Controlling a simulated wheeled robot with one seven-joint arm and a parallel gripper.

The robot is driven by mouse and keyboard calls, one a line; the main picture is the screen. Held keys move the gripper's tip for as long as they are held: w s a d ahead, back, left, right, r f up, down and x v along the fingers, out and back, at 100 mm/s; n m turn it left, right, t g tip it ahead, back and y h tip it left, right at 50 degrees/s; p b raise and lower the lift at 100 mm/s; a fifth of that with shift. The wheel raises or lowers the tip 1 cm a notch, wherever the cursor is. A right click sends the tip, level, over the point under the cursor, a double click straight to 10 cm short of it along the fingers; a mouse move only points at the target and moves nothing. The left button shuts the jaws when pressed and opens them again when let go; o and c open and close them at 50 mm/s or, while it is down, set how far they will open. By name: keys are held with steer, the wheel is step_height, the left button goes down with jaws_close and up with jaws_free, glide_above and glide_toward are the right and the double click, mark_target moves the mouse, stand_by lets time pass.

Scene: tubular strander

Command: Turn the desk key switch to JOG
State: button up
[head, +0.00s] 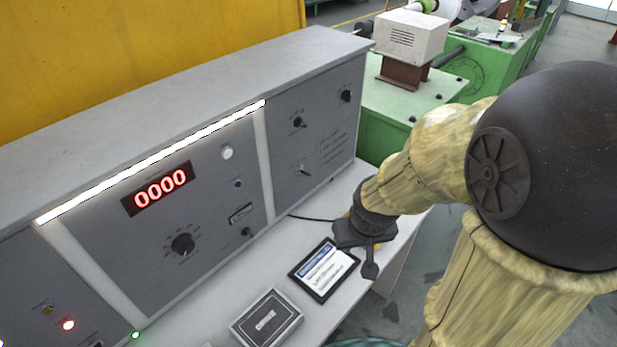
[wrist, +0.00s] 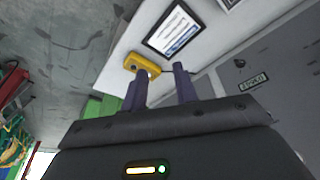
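The grey control desk (head: 110,230) carries several dark knobs and switches. A small black switch (head: 246,232) sits below a framed label plate (head: 241,214) on its middle panel; I cannot tell whether it is the key switch. A small lever-like switch (head: 304,170) is on the right panel. No JOG marking is readable. My gripper (head: 368,258) is over the right part of the desk's shelf, apart from the panels. In the wrist view my gripper (wrist: 160,72) has two dark fingers spread apart with nothing held between them. The label plate also shows there (wrist: 254,82).
A tablet (head: 324,270) and a dark framed box (head: 267,318) lie on the white shelf (head: 204,314). A yellow object (wrist: 141,65) lies near one fingertip in the wrist view. A large selector knob (head: 183,244) and red display (head: 158,188) are on the middle panel. Green machinery stands behind.

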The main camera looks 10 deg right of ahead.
steer(key=w+d+f+n+t+y+b, duration=0.3)
steer(key=w+f+n+t+y+b, duration=0.2)
steer(key=w+n+b, duration=0.3)
steer(key=w+d+f+n+t+y+b, duration=0.3)
steer(key=w+f+n+t+y+b, duration=0.2)
steer(key=w, duration=0.9)
step_height(320, 180, down, 3)
steer(key=n+y+b, duration=0.1)
steer(key=n+b, duration=0.2)
steer(key=shift+n+t+y, duration=0.3)
steer(key=shift+y, duration=0.1)
steer(key=shift+w, duration=0.1)
